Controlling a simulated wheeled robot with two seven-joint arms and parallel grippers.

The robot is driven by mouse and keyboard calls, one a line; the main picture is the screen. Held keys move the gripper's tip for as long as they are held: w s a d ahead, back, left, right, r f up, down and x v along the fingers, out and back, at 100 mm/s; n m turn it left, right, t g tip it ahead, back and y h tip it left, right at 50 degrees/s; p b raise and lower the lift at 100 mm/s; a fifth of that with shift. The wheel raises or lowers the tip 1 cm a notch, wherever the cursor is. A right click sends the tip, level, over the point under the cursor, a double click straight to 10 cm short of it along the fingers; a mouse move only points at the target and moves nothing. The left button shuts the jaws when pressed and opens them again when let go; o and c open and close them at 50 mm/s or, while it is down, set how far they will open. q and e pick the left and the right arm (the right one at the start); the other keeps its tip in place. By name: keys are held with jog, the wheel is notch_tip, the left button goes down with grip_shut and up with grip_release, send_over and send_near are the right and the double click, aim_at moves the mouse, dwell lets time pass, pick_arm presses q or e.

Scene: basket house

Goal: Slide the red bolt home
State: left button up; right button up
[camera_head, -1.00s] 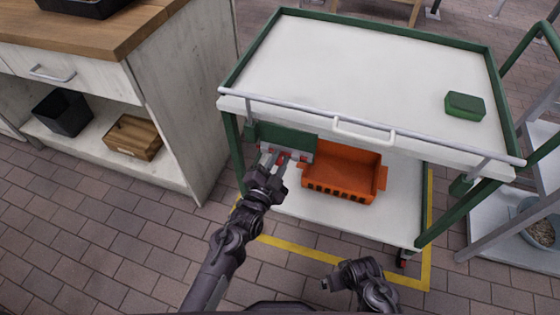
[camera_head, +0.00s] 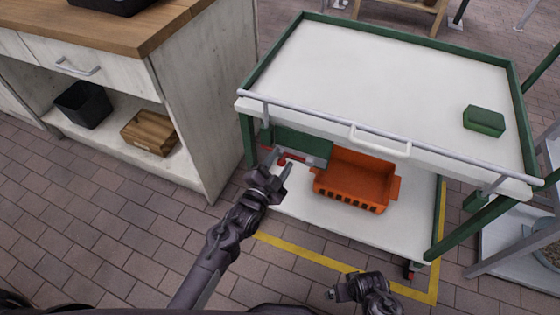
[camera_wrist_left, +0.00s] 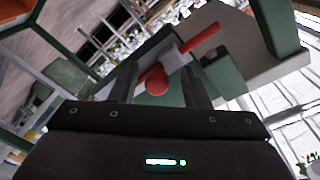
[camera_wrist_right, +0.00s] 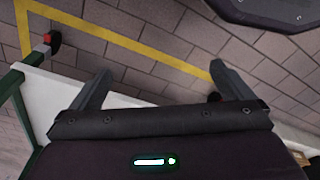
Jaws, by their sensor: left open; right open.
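The red bolt (camera_head: 295,157) sits at a green panel (camera_head: 303,144) under the cart's top. In the left wrist view its red rod (camera_wrist_left: 203,41) passes a grey bracket (camera_wrist_left: 175,57), and its round red knob (camera_wrist_left: 154,82) shows between my fingers, which look apart from it. My left gripper (camera_head: 281,162) is open at the knob; its fingers also show in the left wrist view (camera_wrist_left: 160,85). I cannot tell how far the bolt is in. My right gripper (camera_head: 332,294) is open and empty, low in front of the cart; it shows in the right wrist view (camera_wrist_right: 160,75).
An orange crate (camera_head: 355,182) stands on the cart's lower shelf (camera_head: 400,228), right of the panel. A white rail (camera_head: 330,122) runs along the front of the cart top (camera_head: 390,70), which bears a green block (camera_head: 484,121). A wooden-topped cabinet (camera_head: 205,105) stands left.

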pick_arm(q)
jog(key=v, duration=0.7)
jog(key=shift+s+p, duration=0.25)
jog(key=shift+p, duration=0.15)
pick_arm(e)
jog(key=shift+s+d+f, duration=0.2)
jog(key=shift+s+f, duration=0.1)
jog(key=shift+f, duration=0.35)
jog(key=shift+s+d+f, duration=0.15)
jog(key=shift+s+f, duration=0.1)
jog(key=shift+f, duration=0.35)
pick_arm(q)
jog(key=shift+a, duration=0.15)
pick_arm(e)
jog(key=shift+w, duration=0.1)
